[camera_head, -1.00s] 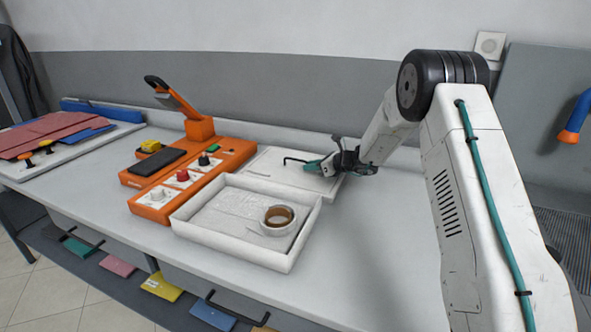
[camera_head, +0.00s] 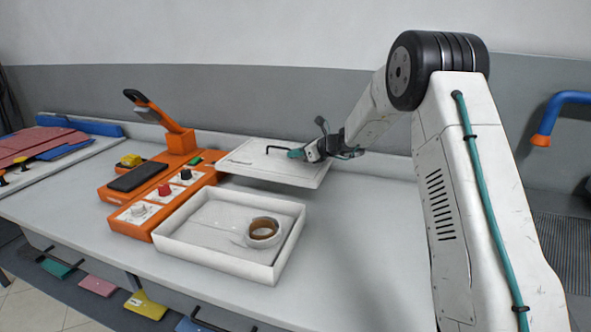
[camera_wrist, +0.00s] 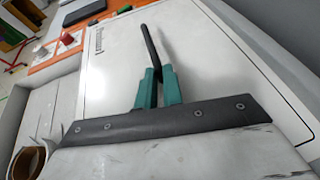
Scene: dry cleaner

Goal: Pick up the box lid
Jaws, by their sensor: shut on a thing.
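The box lid (camera_head: 262,158) is a flat white panel with a thin black handle (camera_wrist: 152,50). In the head view it is raised above the table behind the open box, with a shadow under it. My gripper (camera_head: 300,153) reaches it from the right. In the wrist view the green fingertips (camera_wrist: 157,88) are shut on the black handle, with the lid's white face behind them. The open white box (camera_head: 222,262) stands on the table in front and holds a roll of brown tape (camera_head: 263,230) and a pale sheet.
An orange machine (camera_head: 178,175) with knobs and a raised lever stands left of the box. Red and blue folded cloths (camera_head: 45,145) lie at the far left. The table (camera_head: 350,240) is clear right of the box. The wall rises behind.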

